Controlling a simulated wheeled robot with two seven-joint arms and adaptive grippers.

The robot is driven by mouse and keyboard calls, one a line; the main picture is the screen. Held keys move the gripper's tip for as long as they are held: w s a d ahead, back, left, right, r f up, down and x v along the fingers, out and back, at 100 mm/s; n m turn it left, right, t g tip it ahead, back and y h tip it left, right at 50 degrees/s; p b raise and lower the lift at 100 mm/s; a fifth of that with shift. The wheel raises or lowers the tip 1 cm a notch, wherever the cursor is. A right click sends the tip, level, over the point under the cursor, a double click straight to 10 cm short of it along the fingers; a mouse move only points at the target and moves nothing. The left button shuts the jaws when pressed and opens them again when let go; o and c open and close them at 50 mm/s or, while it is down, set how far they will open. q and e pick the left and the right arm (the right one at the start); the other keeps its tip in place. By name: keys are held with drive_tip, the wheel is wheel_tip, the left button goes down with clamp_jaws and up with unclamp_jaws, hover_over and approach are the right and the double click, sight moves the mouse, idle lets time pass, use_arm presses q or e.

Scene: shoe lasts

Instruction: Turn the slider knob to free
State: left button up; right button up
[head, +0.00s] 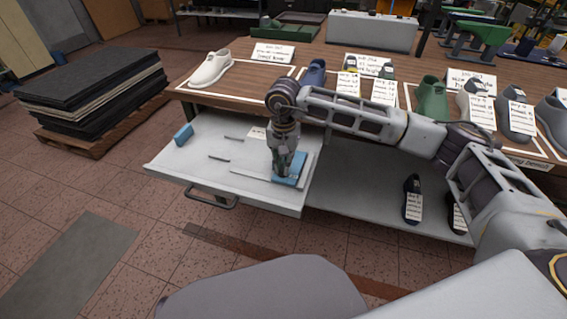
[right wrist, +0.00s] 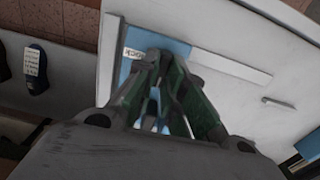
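A flat blue block (head: 291,167) sits in the right front part of the pulled-out pale drawer (head: 215,175), beside a thin light strip (head: 252,176). My right gripper (head: 282,176) points down over the blue block. My left gripper is not in view.
A smaller blue block (head: 183,134) and thin rods (head: 219,158) lie in the drawer. The wooden table (head: 260,78) behind bears shoes and label cards. Dark shoes (head: 412,199) lie on the lower shelf at right. A pallet of dark sheets (head: 92,98) stands at left.

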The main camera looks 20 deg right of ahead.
drive_tip(key=o, duration=0.4)
drive_tip(key=shift+c, duration=0.2)
drive_tip(key=shift+m, duration=0.3)
